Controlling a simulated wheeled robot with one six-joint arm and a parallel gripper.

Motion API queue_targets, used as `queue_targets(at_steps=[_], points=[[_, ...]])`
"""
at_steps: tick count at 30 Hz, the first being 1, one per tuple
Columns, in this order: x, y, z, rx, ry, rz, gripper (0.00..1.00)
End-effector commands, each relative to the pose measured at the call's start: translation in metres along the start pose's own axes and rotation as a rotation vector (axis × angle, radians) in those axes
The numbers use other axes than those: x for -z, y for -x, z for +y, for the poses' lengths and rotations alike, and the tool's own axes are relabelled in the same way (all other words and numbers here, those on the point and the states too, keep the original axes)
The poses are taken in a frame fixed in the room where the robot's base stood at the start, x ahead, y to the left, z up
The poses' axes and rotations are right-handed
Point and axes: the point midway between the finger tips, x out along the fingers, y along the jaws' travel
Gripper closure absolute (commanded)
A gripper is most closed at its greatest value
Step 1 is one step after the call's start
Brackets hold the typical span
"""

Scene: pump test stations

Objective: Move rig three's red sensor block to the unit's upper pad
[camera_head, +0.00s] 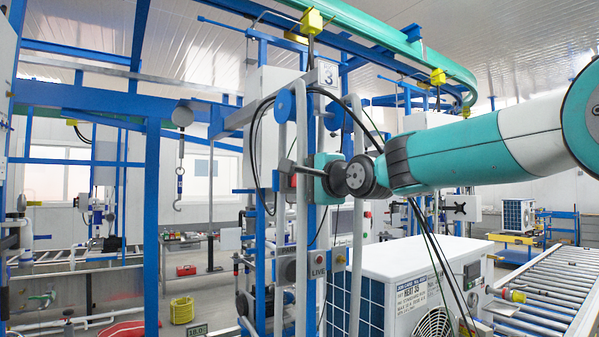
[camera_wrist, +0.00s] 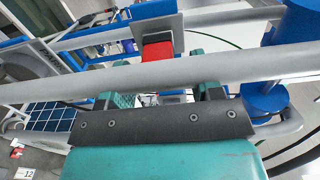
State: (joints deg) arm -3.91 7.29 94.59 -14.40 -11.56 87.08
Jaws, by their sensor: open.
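The red sensor block (camera_wrist: 157,72) shows in the wrist view beyond my gripper, seated against a grey plate (camera_wrist: 157,30) on the rig. My gripper (camera_wrist: 165,95) is open, its fingers apart and partly hidden by a pale pipe crossing in front. The block lies past this pipe, and I see no contact with it. In the head view my gripper (camera_head: 308,170) is at the blue column under the number 3 sign (camera_head: 328,74). The white unit (camera_head: 408,285) marked 3 stands to the lower right. I cannot make out its upper pad.
A pale vertical pipe (camera_head: 301,225) and black hanging cables are close around my gripper. A roller conveyor (camera_head: 545,290) runs at the right. A teal overhead rail (camera_head: 390,48) passes above. A yellow basket (camera_head: 182,310) stands on the floor at left.

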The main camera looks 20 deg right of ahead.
Motion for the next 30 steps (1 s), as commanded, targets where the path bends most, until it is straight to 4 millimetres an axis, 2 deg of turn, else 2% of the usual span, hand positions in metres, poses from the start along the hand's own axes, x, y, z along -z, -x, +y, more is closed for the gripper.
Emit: queue_targets(at_steps=[3, 9, 30], points=[[0.0, -0.014, 0.0, -0.003, 0.0, -0.001, 0.4], [0.0, -0.025, 0.0, -0.001, 0.0, 0.0, 0.4], [0.0, -0.027, 0.002, 0.0, 0.0, 0.001, 0.4]])
